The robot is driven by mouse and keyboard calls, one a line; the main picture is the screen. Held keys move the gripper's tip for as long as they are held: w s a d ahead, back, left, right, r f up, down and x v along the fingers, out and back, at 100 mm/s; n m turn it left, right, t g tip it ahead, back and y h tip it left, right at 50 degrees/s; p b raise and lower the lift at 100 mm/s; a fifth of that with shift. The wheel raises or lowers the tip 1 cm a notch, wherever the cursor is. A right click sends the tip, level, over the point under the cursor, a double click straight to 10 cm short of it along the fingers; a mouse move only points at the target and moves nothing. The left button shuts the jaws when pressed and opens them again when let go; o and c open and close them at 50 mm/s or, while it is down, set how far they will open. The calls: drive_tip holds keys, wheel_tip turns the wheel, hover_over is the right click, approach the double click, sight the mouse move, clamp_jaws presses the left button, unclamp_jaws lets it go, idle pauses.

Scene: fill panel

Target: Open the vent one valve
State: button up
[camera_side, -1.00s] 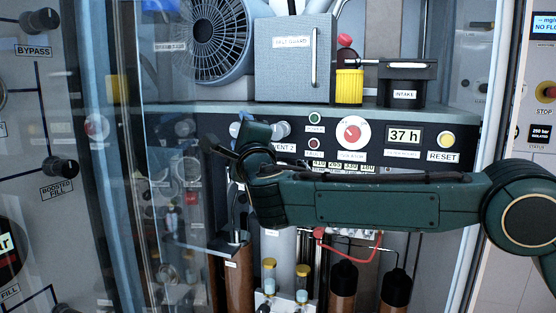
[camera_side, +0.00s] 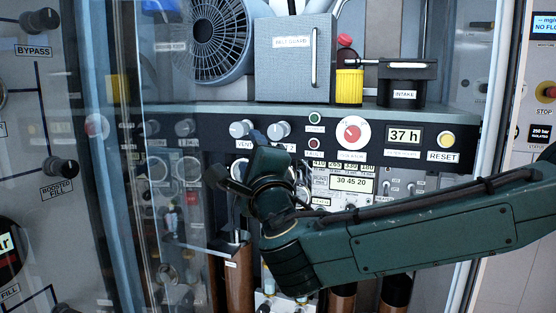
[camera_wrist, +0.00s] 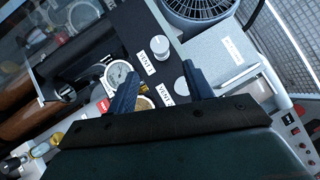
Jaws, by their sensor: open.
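The vent one valve is a pale round knob (camera_side: 240,128) on the dark front strip, above a partly covered VENT label. It shows in the wrist view as a whitish knob (camera_wrist: 160,46) beyond the fingers, beside a VENT label (camera_wrist: 147,63). A matching vent two knob (camera_side: 279,130) sits just right of it. My gripper (camera_side: 240,161) is below the knobs, open and apparently empty. In the wrist view its two blue fingers (camera_wrist: 158,82) straddle the label area, and the vent one knob lies past their tips.
A red-centred selector (camera_side: 353,133), an hour display (camera_side: 404,136) and a yellow reset button (camera_side: 446,140) lie to the right. A round gauge (camera_wrist: 119,73) is close to the left finger. A clear door (camera_side: 160,230) stands at left.

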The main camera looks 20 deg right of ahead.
sight(239, 131)
drive_tip(key=shift+v, duration=2.1)
drive_tip(key=d+m+y, duration=0.1)
drive_tip(key=m, duration=1)
drive_tip(key=w+d+m+y, duration=0.1)
drive_tip(key=m+y, duration=0.1)
drive_tip(key=m, duration=0.9)
drive_tip(key=d+r+m+y, duration=0.1)
drive_tip(key=m+y, duration=0.1)
drive_tip(key=m, duration=0.9)
drive_tip(key=shift+w, duration=0.35)
drive_tip(key=shift+w, duration=0.15)
drive_tip(key=shift+x, duration=6.75)
